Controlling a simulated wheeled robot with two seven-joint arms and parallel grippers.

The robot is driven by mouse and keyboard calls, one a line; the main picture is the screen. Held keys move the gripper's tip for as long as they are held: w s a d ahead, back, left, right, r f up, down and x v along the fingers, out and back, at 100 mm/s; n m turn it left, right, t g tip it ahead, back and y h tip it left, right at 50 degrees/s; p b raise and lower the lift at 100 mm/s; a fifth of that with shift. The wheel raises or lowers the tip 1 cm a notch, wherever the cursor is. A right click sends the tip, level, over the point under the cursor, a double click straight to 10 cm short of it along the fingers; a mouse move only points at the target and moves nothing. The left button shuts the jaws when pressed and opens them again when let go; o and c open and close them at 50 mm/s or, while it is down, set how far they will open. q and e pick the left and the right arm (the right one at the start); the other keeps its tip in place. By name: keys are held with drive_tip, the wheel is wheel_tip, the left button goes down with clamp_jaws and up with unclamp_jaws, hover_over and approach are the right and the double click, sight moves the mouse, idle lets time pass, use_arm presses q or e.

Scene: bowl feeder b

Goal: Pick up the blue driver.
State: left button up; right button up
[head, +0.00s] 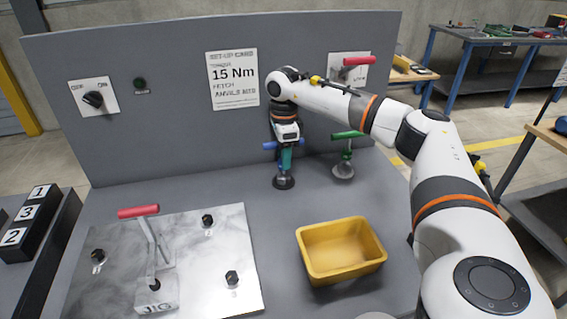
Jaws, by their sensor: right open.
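The blue driver (270,145) stands upright on a round dark base (284,182) near the back panel, its blue handle showing to the left of my gripper. My right gripper (287,145) points down at the driver from above, with its arm reaching in from the right. The gripper is open and around or just in front of the driver's upper part; I cannot tell whether the fingers touch it. It hides much of the driver. A green-handled driver (348,136) stands to the right on its own round base. My left gripper is not in view.
A yellow bin (341,252) sits at the front right. A metal plate (205,290) with bolts and a red-handled clamp (140,211) lies at the left. A panel with a card (232,79) and a red lever (357,61) stands behind. Numbered black blocks (40,215) are at far left.

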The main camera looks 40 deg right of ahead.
clamp_jaws()
idle(0.4)
